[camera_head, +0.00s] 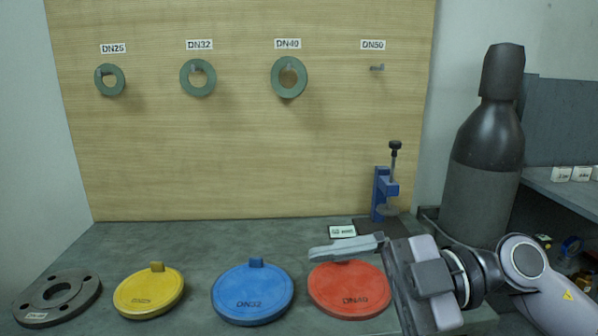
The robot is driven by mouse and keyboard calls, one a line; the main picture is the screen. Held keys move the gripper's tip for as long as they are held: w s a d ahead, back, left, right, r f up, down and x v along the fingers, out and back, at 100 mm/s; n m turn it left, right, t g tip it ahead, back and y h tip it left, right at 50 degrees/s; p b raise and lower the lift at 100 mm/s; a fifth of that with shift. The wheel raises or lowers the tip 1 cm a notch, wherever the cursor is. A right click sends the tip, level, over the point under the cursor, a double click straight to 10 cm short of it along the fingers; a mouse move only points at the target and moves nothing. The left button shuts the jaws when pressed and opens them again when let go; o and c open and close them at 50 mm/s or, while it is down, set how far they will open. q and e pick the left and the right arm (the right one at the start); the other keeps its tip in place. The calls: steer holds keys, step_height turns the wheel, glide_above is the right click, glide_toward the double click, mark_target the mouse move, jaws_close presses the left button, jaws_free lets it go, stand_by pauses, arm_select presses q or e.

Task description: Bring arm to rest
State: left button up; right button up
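My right gripper (345,248) reaches in from the right, its fingers pointing left above the far edge of the red disc (350,288). The fingers are seen from the side, overlapping, so I cannot tell whether they are open or shut. The part of the red disc behind the fingers is hidden, and I cannot tell whether they touch it. My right arm (520,265) shows at the lower right. My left gripper is not in view.
A blue disc (253,291), a yellow disc (149,293) and a grey flange (57,296) lie on the bench (210,244). A blue clamp stand (382,195) and a dark cylinder (486,150) stand behind. Green rings (289,94) hang on the wooden board; the DN50 peg (377,68) is bare.

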steer(key=w+d+r+m+t, duration=0.2)
steer(key=w+d+m+t, duration=0.1)
steer(key=m+t, duration=0.55)
steer(key=w+d+r+m+t, duration=0.1)
steer(key=w+d+m+t, duration=0.15)
steer(key=m+t, duration=0.6)
steer(key=w+d+f+m+t+h, duration=0.35)
steer(key=d+f+m+h, duration=0.45)
steer(key=f+h, duration=0.5)
steer(key=s+d+f+m+g+h, duration=0.1)
steer(key=s+d+f+g+h, duration=0.15)
steer(key=f, duration=0.35)
steer(key=s+d+f+g+h, duration=0.1)
steer(key=s+d+f+g, duration=0.1)
steer(key=s+f+g, duration=0.3)
steer(key=s+f+n+g, duration=0.1)
steer(key=s+f+g, duration=0.3)
steer(key=s+f, duration=0.3)
steer(key=s+f+g, duration=0.3)
steer(key=s+f, duration=0.1)
steer(key=s, duration=0.5)
steer(key=w+a+f+t+y+p, duration=0.2)
steer(key=w+f+t+p, duration=0.2)
steer(key=w+t+p, duration=0.1)
steer(key=shift+w+a+f+n+t, duration=0.3)
steer(key=shift+w+f+n+t, duration=0.1)
steer(key=shift+w+t, duration=0.25)
